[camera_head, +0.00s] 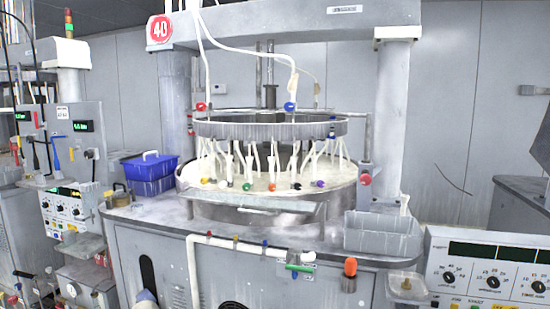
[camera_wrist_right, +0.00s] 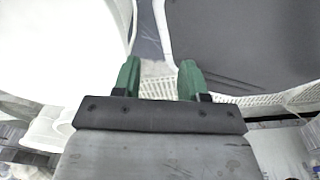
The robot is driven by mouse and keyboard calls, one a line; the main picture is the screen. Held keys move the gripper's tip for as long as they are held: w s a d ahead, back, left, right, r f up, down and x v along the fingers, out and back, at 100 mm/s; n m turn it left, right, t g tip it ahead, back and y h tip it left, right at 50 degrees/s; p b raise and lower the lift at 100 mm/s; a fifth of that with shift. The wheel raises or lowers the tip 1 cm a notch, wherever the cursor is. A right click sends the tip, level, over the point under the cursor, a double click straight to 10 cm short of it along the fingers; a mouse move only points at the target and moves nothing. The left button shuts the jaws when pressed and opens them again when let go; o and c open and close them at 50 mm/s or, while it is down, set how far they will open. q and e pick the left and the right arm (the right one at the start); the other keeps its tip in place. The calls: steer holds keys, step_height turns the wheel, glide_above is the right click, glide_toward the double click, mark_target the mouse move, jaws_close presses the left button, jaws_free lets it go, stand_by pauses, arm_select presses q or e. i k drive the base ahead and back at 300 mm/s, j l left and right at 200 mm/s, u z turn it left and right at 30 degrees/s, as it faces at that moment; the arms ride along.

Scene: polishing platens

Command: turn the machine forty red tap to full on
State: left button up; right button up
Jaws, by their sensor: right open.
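Machine forty stands in the middle of the head view, marked by a round red sign with 40 (camera_head: 159,29). A small red tap knob (camera_head: 201,106) sits at the upper left of its ring, with a blue one (camera_head: 290,106) to the right. Other small coloured taps line the platen rim. My right gripper (camera_wrist_right: 159,80) shows green fingers apart and empty in the right wrist view. Neither gripper shows in the head view.
A blue bin (camera_head: 150,187) stands left on the machine top and a grey bin (camera_head: 383,242) at its right. A green handle (camera_head: 299,267) and a red-orange knob (camera_head: 350,267) stick out in front. A control box (camera_head: 490,270) stands at the lower right.

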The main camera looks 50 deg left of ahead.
mark_target(201, 107)
steer(key=u, duration=1.55)
steer(key=i, duration=0.1)
steer(key=j+z, duration=0.05)
